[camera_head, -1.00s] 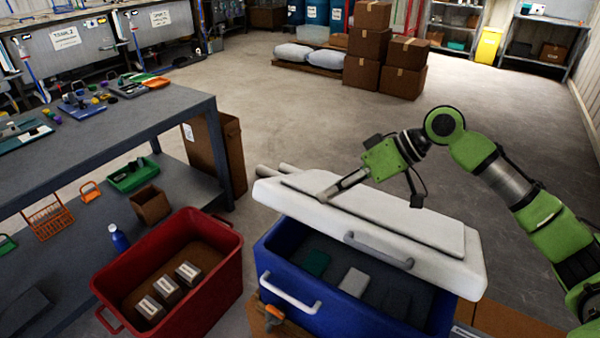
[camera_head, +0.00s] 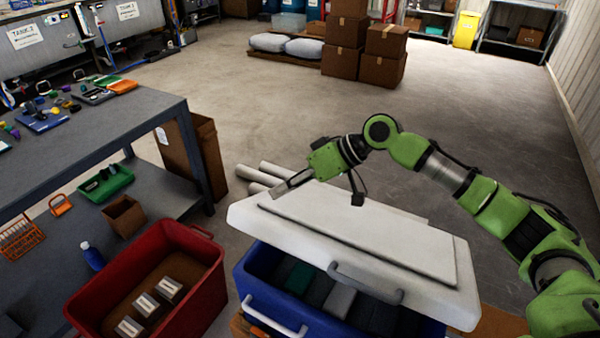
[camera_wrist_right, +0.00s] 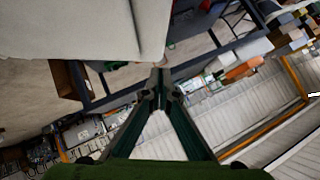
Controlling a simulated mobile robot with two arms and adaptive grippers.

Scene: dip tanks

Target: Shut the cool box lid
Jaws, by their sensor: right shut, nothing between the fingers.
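The blue cool box (camera_head: 258,292) stands at the bottom middle of the head view. Its white lid (camera_head: 350,225) is partly open and tilted, with a gap at the near side that shows the inside. A grey handle (camera_head: 365,283) is on the lid's near edge. My right gripper (camera_head: 272,194) is shut and empty over the lid's far left part; I cannot tell whether it touches. The wrist view shows its fingers (camera_wrist_right: 158,85) together beside a pale surface, likely the lid (camera_wrist_right: 90,28). My left gripper is not in view.
A red crate (camera_head: 200,290) with several small boxes stands close left of the cool box. A grey workbench (camera_head: 150,110) is further left. White rolls (camera_head: 275,175) lie behind the lid. Stacked cartons (camera_head: 360,60) are at the back. The floor (camera_head: 480,130) behind the lid is open.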

